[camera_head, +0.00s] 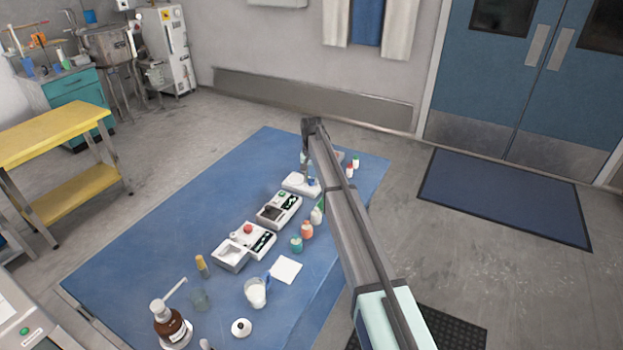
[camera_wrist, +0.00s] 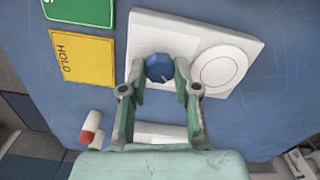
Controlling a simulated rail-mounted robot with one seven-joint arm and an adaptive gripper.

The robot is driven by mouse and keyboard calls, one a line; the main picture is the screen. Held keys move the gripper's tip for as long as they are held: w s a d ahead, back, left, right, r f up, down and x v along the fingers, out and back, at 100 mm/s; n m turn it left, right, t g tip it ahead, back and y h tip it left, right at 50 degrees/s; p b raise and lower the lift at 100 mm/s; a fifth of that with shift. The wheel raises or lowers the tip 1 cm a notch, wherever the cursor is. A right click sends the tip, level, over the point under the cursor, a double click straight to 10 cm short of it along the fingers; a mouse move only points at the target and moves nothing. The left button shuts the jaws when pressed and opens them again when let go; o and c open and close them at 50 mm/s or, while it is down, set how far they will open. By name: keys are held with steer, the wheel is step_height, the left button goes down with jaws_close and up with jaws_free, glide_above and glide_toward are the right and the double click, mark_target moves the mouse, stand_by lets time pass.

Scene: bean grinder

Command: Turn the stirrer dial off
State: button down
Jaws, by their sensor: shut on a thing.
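The stirrer (camera_wrist: 145,28) is a white, flat box with a round white plate (camera_wrist: 219,67) on it and a blue dial (camera_wrist: 159,66) beside the plate. In the head view the stirrer (camera_head: 291,184) stands toward the far end of the blue table, partly behind my arm. My gripper (camera_wrist: 160,71) reaches down over the stirrer, its fingers on either side of the dial and shut on it. A small pale mark shows on the dial, but its setting cannot be read. The fingertips are too small to make out in the head view.
A green card and a yellow "HOLD" card (camera_wrist: 82,58) lie beside the stirrer. A red-and-white bottle (camera_wrist: 90,128) stands close to my gripper. Other devices (camera_head: 278,209), bottles and a beaker (camera_head: 256,293) line the blue table (camera_head: 180,228); its left side is clear.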

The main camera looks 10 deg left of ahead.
mark_target(311, 180)
steer(key=n+b, duration=0.1)
steer(key=n, duration=0.3)
steer(key=shift+f+b, duration=0.15)
steer(key=shift+b, duration=0.15)
steer(key=shift+n+b, duration=0.5)
steer(key=shift+n, duration=1.7)
steer(key=c, duration=0.8)
jaws_free()
steer(key=shift+c, duration=0.2)
steer(key=shift+r, duration=0.2)
step_height(311, 180, up, 12)
